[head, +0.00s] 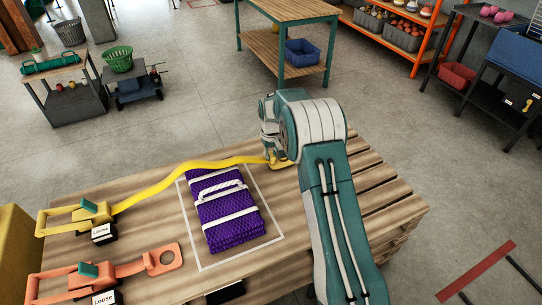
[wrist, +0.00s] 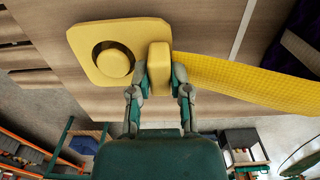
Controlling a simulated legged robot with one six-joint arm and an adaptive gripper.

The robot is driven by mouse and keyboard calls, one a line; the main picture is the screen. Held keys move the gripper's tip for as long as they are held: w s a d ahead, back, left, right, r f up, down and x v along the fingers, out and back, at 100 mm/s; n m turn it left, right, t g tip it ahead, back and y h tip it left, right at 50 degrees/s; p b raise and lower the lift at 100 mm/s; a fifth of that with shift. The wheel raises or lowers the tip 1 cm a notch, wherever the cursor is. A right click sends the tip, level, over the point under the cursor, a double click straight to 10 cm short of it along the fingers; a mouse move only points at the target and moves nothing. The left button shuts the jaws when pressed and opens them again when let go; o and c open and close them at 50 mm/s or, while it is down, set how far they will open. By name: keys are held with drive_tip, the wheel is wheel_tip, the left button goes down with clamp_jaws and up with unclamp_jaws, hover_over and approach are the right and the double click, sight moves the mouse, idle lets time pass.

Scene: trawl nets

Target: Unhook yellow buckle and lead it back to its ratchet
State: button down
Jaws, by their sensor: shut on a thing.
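The yellow buckle (wrist: 84,40) is a flat plate with a round hole. A round yellow peg (wrist: 114,63) shows inside the hole, and the plate surrounds it. My gripper (wrist: 161,78) is shut on the thick block at the buckle's strap end. In the head view my gripper (head: 273,152) is at the pallet's far edge, partly hidden by my arm, with a bit of the yellow buckle (head: 284,163) below it. The yellow strap (head: 165,180) runs left from there to the yellow ratchet (head: 62,221), which has a "Loose" label (head: 102,233).
A folded purple net (head: 228,215) lies inside a white outline on the wooden pallet (head: 300,255). An orange ratchet (head: 75,283) with its own orange buckle (head: 163,260) lies at front left. A wooden table (head: 285,12) stands beyond the pallet, with clear floor between.

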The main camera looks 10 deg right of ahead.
drive_tip(key=shift+r, duration=2.5)
drive_tip(key=shift+r, duration=0.1)
wheel_tip(320, 180, up, 8)
drive_tip(key=n, duration=0.2)
approach(143, 209)
drive_tip(key=shift+f, duration=3.05)
drive_tip(key=shift+c, duration=2.4)
unclamp_jaws()
